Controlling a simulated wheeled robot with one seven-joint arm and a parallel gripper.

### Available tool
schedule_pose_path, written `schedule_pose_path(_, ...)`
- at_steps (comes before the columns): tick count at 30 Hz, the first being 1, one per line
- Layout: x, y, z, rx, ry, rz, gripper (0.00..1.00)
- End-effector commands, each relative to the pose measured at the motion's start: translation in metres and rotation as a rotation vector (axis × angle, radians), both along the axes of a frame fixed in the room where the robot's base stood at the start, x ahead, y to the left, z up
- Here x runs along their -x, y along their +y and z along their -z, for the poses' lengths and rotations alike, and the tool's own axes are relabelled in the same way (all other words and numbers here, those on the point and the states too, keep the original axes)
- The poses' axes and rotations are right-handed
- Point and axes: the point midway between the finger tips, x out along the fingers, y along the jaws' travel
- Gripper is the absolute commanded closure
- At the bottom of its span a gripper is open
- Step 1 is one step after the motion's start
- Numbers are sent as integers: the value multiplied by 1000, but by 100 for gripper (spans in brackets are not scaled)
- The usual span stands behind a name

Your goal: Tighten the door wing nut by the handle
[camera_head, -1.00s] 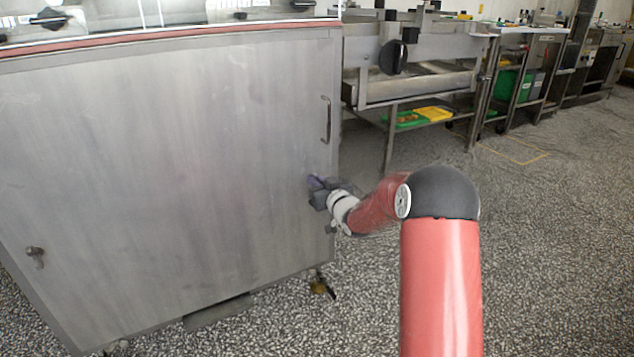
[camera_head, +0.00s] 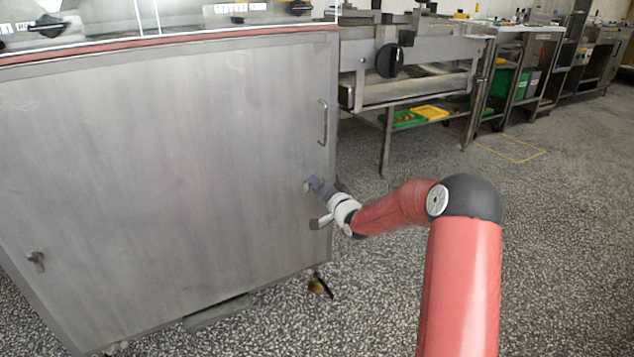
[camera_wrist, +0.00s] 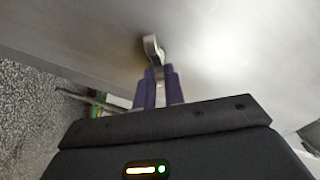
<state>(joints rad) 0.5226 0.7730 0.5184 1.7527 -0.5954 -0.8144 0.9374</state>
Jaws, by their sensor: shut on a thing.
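The metal door wing nut (camera_head: 306,187) sits on the right side of the grey cabinet door (camera_head: 160,170), below the door handle (camera_head: 323,122). In the wrist view the wing nut (camera_wrist: 151,46) shows as a curved metal wing standing out from the door, just beyond the purple fingertips. My gripper (camera_head: 313,183) is at the door there, and its fingers (camera_wrist: 158,76) are shut on the wing nut. The fingers hide the nut's near part. The wrist looks rolled relative to the door.
A second wing nut (camera_head: 36,260) is at the door's lower left. A steel machine on legs (camera_head: 415,85) stands behind on the right, with green and yellow trays (camera_head: 430,112) beneath. The speckled floor on the right is clear.

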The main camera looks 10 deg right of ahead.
Motion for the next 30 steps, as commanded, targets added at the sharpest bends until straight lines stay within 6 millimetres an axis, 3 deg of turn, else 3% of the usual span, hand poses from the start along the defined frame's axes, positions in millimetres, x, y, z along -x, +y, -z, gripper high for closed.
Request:
schedule_pose_path(15, -1, -4, 7, -445, 146, 3, 100)
schedule_pose_path(30, -1, -4, 11, -649, 213, 2, 100)
